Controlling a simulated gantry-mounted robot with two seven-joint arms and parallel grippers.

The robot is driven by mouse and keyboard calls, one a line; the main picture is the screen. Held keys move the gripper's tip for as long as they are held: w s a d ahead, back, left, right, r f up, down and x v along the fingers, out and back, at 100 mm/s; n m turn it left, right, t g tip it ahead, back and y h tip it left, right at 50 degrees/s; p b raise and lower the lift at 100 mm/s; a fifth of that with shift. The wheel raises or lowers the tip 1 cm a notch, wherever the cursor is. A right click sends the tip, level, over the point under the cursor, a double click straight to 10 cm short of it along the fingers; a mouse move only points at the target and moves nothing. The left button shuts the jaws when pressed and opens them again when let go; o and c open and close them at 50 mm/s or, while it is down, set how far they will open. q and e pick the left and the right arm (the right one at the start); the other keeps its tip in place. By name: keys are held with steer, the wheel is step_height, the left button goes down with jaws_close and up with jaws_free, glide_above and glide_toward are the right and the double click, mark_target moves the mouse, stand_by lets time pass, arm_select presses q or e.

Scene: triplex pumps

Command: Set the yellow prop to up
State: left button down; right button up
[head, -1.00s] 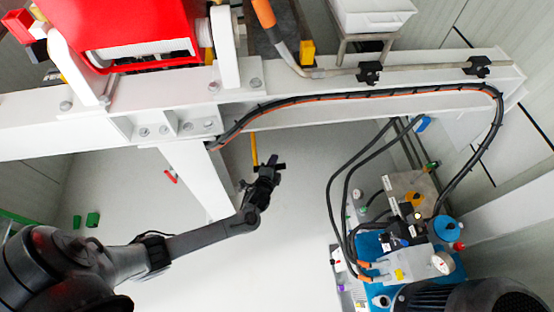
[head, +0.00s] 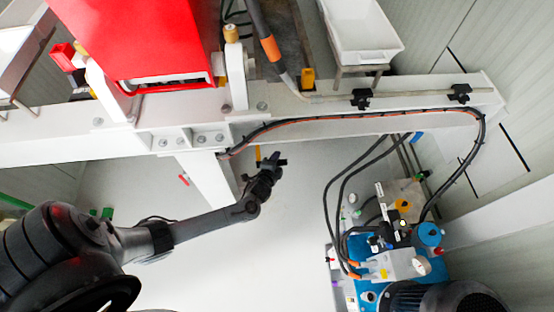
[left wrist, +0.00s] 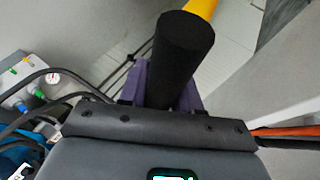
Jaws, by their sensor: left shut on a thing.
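The yellow prop (head: 258,154) shows in the head view as a short yellow bar just below the white beam, beside my left gripper (head: 270,165). In the left wrist view its black, round grip (left wrist: 180,55) runs between my left gripper's purple fingers (left wrist: 170,88), and its yellow shaft (left wrist: 203,8) continues beyond the grip at the top edge. The left gripper is shut on the black grip. The prop's far end is hidden. My right gripper is in neither current view.
The white beam (head: 330,125) crosses above the gripper, with a black hose (head: 370,92) along it. A white leg (head: 210,185) stands left of the gripper. A blue hydraulic unit (head: 375,245) with hoses stands at lower right. Floor between is clear.

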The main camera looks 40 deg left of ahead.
arm_select(q)
steer(key=shift+w+r, duration=0.25)
steer(key=shift+r, duration=0.35)
steer(key=c, duration=1.2)
jaws_free()
steer(key=o, duration=0.3)
steer(key=shift+s+a+f, duration=0.1)
steer(key=shift+s, duration=0.1)
steer(key=shift+f, duration=0.1)
steer(key=shift+s+d, duration=0.2)
steer(key=shift+s, duration=0.15)
steer(key=p+v, duration=0.2)
steer(key=v, duration=0.8)
